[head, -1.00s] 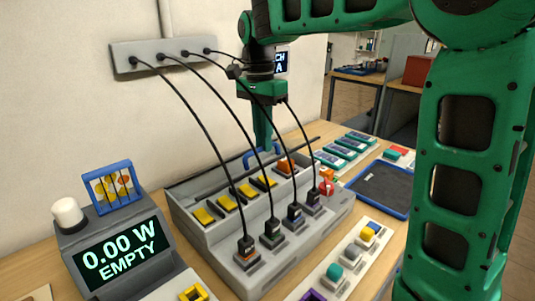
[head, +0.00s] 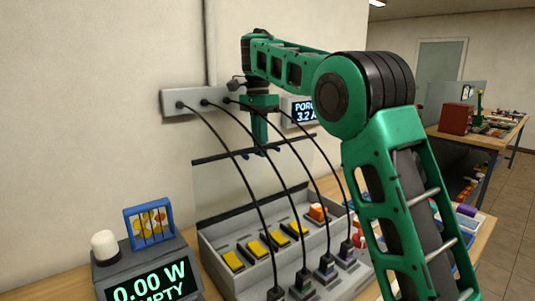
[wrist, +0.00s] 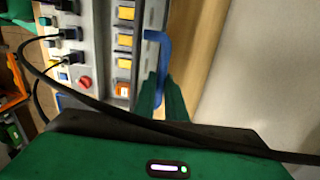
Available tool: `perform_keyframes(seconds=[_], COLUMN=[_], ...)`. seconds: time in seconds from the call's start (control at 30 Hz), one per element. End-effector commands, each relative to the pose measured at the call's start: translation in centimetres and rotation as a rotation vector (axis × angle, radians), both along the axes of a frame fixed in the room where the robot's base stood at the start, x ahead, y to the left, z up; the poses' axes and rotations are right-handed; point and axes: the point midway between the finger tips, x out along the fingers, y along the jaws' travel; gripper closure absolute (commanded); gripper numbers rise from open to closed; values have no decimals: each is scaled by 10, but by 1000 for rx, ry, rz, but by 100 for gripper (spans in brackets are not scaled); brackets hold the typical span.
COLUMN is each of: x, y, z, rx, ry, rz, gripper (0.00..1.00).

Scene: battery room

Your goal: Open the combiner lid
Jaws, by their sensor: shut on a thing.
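The combiner (head: 222,272) is a grey stepped box with a row of yellow switches and an orange one. Its lid (head: 225,185) is a pale, see-through panel that stands raised at the back of the box, with a dark bar along its top edge. My gripper (head: 262,148) is at that top edge, pointing down. In the wrist view, the blue lid handle (wrist: 164,45) runs down to the green fingers of my gripper (wrist: 160,95), which are shut on it. The exact grip point is partly hidden by the fingers.
Several black cables (head: 290,175) arch from the wall socket strip (head: 180,101) to plugs on the combiner, passing in front of my gripper. A meter (head: 150,285) with a blue rack (head: 148,222) stands left. A red knob (wrist: 85,83) sits near the switches.

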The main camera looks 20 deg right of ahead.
Motion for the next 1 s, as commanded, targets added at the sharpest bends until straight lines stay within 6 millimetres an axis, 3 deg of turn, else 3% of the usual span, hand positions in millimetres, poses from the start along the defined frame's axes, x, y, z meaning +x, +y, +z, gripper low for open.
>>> perform_keyframes(seconds=[0.1,0.4,1.0], x=[17,39,47], y=[5,13,15], z=[-6,-10,-9], rx=[-3,-3,-2], ry=[5,3,-5], rz=[-2,-4,-6], gripper=[100,100,100])
